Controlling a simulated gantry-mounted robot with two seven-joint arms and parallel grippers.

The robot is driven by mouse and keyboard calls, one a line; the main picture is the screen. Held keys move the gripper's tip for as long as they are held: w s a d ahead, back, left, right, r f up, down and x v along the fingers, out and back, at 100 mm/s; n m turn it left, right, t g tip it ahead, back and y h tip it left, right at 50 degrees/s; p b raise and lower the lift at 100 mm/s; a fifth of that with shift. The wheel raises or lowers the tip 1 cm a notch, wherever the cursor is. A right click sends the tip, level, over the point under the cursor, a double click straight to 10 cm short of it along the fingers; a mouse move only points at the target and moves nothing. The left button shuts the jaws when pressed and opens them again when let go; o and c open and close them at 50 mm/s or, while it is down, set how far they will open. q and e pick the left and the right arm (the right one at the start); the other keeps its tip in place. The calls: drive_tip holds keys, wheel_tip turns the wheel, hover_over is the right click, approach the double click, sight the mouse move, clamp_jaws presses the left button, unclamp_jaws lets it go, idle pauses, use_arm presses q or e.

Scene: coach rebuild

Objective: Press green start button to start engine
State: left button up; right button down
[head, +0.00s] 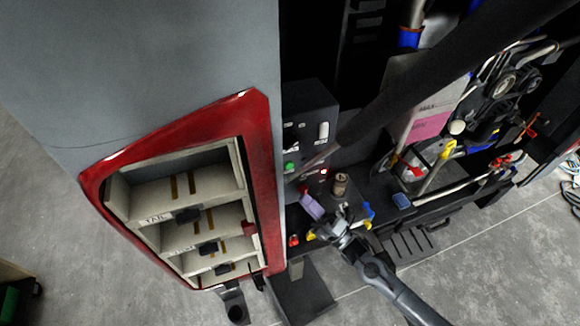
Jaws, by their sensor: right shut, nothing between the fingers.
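The green start button (289,167) is on the side of a dark control box (312,125), close to the grey coach panel's edge. My right gripper (328,232) is below and to the right of the button, apart from it, over the dark ledge with small coloured items. Its fingers are shut and empty, though they are small in the picture. My left gripper is not in view.
A red-framed lamp housing (262,170) with open compartments stands left of the button. Engine hoses and pipes (500,85) fill the upper right. A purple item (311,205) and a small brown can (340,184) are near my right gripper. A dark diagonal bar (430,85) crosses above.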

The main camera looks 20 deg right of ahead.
drive_tip(key=b, duration=0.5)
approach(289, 165)
drive_tip(key=a+r, duration=0.3)
drive_tip(key=a, duration=0.1)
drive_tip(key=shift+w+r+b, duration=0.15)
drive_tip(key=shift+w+b, duration=0.1)
drive_tip(key=shift+w, duration=0.35)
drive_tip(key=shift+w+r+b, duration=0.15)
drive_tip(key=shift+w+b, duration=0.1)
drive_tip(key=shift+w, duration=0.35)
idle(0.5)
drive_tip(key=shift+w+b, duration=0.4)
drive_tip(key=shift+b, duration=0.15)
drive_tip(key=shift+w+b, duration=0.5)
drive_tip(key=shift+b, duration=0.05)
idle(0.8)
drive_tip(key=shift+s, duration=0.1)
idle(0.4)
drive_tip(key=shift+s+p, duration=0.7)
drive_tip(key=shift+s, duration=0.1)
